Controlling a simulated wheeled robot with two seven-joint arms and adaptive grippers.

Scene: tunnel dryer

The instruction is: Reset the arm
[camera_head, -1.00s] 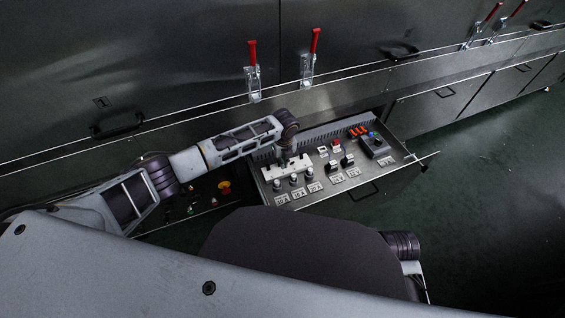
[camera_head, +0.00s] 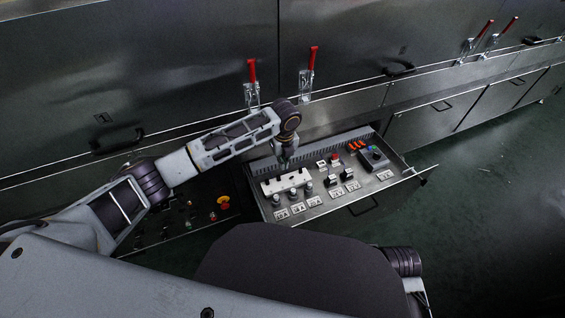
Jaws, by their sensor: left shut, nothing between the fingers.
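My left arm (camera_head: 234,139) comes in from the left and bends down at its wrist over the back left of an open control drawer. My left gripper (camera_head: 284,163) is small and dark here, pointing down above the white block (camera_head: 286,181). It is shut and holds nothing that I can see. Whether its tips touch anything is hard to tell. My right gripper is out of view; only a piece of my right arm (camera_head: 404,262) shows at the lower right.
Metal cabinet doors with red-handled latches (camera_head: 313,60) stand behind. Green floor (camera_head: 470,215) is free at right.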

